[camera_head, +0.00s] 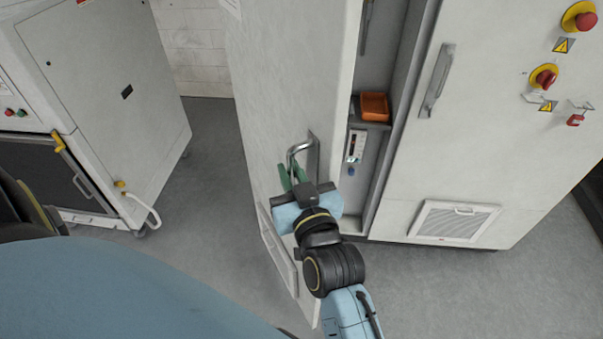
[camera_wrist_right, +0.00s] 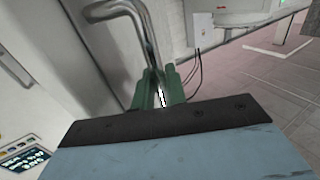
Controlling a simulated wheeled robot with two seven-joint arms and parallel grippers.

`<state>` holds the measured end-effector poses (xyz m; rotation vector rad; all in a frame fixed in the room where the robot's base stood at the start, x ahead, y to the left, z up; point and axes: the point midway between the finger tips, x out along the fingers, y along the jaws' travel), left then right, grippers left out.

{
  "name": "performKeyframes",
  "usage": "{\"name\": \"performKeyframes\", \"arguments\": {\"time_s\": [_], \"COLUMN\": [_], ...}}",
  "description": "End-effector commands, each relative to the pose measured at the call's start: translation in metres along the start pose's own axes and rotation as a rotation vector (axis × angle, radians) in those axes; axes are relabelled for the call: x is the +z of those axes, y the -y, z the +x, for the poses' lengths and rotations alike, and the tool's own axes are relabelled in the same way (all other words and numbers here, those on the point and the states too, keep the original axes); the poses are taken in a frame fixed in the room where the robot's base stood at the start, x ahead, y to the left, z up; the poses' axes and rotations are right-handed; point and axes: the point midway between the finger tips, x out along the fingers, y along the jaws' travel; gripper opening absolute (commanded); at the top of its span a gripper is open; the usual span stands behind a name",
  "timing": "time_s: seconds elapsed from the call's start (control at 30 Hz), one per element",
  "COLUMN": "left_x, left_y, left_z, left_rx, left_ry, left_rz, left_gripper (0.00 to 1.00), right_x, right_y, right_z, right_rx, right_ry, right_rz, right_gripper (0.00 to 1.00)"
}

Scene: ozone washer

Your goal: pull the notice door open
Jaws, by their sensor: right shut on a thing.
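The notice door (camera_head: 285,90) is a tall white cabinet door, and it stands swung out from the cabinet with the interior showing on its right. Its bent metal handle (camera_head: 312,150) is on the door face and also shows in the right wrist view (camera_wrist_right: 125,10). My right gripper (camera_head: 292,178) has green fingers shut on the lower part of this handle. In the right wrist view the fingers (camera_wrist_right: 158,88) close around the handle's lower end. My left gripper is not in view.
Inside the cabinet are an orange bin (camera_head: 375,107) and a small control panel (camera_head: 355,146). A closed cabinet door (camera_head: 480,130) with a vent stands on the right. A white machine (camera_head: 100,80) stands at left. Grey floor (camera_head: 205,160) is clear between them.

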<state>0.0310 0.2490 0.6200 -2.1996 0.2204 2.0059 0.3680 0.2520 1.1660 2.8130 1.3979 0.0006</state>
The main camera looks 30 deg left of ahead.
Motion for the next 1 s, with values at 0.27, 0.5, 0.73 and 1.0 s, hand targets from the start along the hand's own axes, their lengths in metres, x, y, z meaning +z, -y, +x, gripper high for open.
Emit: {"name": "performKeyframes", "arguments": {"time_s": [0.27,0.5,0.73,1.0], "left_x": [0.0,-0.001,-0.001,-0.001], "left_y": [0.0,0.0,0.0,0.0], "left_z": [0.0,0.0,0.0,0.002], "left_rx": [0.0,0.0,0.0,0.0], "left_ry": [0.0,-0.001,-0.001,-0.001], "left_rz": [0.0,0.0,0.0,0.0], "left_gripper": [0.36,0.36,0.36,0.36], "right_x": [-0.003,-0.002,-0.001,0.001], "right_y": [0.0,0.0,0.0,0.0], "right_z": [0.001,0.001,0.0,-0.025], "right_rx": [0.001,0.001,0.001,0.0], "right_ry": [-0.007,-0.005,-0.002,0.0], "right_rz": [0.0,0.0,0.0,0.0], "right_gripper": [0.0,0.31,0.31,0.31]}}
